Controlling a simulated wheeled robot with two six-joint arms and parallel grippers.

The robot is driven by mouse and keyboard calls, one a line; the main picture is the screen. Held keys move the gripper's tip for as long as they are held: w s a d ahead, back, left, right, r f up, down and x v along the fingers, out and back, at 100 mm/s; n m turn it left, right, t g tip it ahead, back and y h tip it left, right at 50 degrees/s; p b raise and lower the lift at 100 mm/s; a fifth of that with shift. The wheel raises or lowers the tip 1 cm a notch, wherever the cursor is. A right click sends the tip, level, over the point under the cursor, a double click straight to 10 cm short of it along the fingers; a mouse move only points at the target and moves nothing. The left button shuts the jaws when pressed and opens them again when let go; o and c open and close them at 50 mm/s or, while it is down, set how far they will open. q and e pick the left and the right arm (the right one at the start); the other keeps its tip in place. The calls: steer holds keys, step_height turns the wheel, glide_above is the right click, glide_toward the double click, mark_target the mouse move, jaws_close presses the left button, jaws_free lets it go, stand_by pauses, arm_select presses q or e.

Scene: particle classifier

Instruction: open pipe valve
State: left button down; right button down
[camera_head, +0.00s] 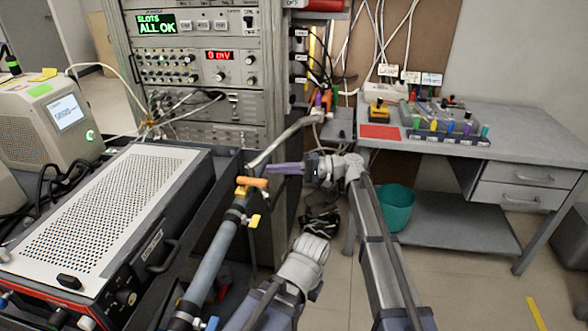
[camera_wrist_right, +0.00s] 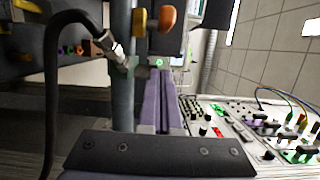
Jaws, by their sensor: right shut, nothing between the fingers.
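A grey pipe (camera_head: 212,262) rises at a slant beside the dark case and carries an orange valve handle (camera_head: 252,183) near its top. The handle lies roughly crosswise to the pipe. A smaller yellow handle (camera_head: 254,221) sits lower on the pipe. My right gripper (camera_head: 272,169), with purple fingers, comes in from the right, its tips close to the handle's right end. I cannot tell if they touch. In the right wrist view the fingers (camera_wrist_right: 158,72) are shut and empty, with the orange handle (camera_wrist_right: 167,18) beyond their tips. My left gripper is not seen.
A perforated metal unit (camera_head: 110,215) stands left of the pipe. An instrument rack (camera_head: 200,75) stands behind it. Open floor lies at the lower right.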

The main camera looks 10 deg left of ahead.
mark_target(252, 182)
steer(key=shift+s+a, duration=0.2)
steer(key=shift+s, duration=1.85)
steer(key=shift+s, duration=0.1)
steer(key=shift+s+d+m+t, duration=0.1)
steer(key=shift+s+m+t, duration=0.1)
steer(key=shift+m+t, duration=0.3)
